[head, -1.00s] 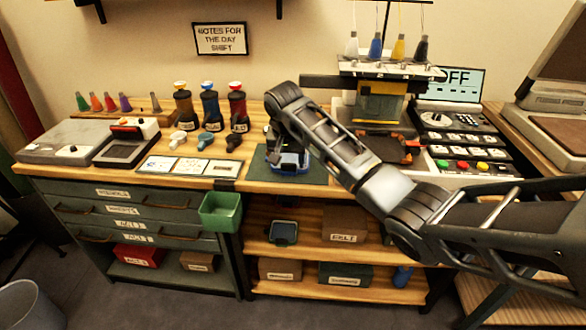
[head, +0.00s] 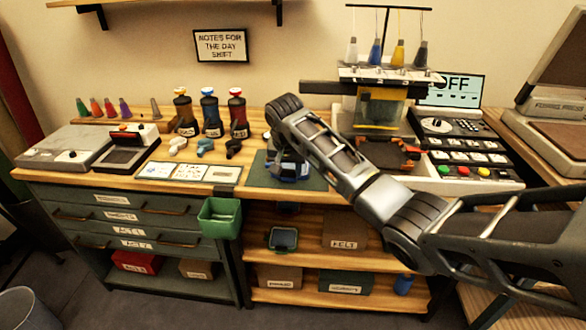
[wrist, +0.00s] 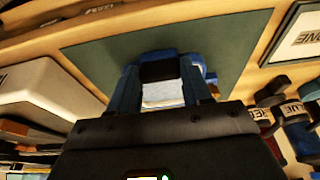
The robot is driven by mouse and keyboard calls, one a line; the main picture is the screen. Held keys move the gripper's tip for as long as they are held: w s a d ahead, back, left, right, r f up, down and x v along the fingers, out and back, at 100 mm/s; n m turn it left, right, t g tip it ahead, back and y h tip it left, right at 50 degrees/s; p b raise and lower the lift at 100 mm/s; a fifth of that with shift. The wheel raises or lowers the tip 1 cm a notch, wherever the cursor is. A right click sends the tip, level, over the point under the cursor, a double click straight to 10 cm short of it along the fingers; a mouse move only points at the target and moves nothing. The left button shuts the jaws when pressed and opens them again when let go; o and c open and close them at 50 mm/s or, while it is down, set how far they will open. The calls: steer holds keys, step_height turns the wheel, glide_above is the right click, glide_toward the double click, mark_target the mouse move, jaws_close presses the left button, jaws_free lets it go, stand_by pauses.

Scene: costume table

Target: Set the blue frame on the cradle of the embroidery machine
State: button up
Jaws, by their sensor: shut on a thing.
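My gripper (head: 289,165) is shut on the blue frame (head: 293,178), over the green mat (head: 262,176) on the bench. In the wrist view the blue frame (wrist: 190,66) shows between and beyond the fingers, with a pale patch in the middle; much of it is hidden by the gripper (wrist: 162,85). I cannot tell whether it touches the mat. The embroidery machine (head: 380,106) stands to the right, under several thread cones. Its dark and orange cradle (head: 400,158) is at its front, partly behind my arm, and nothing blue is on it.
A control panel (head: 468,165) with coloured buttons and an OFF screen (head: 458,89) stand right of the machine. Left of the mat are small clamps (head: 205,144), dark bottles (head: 209,112) and white cards (head: 188,171). A green bin (head: 220,218) hangs at the bench's front edge.

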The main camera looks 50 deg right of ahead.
steer(key=shift+r+p, duration=2.5)
steer(key=shift+c, duration=0.2)
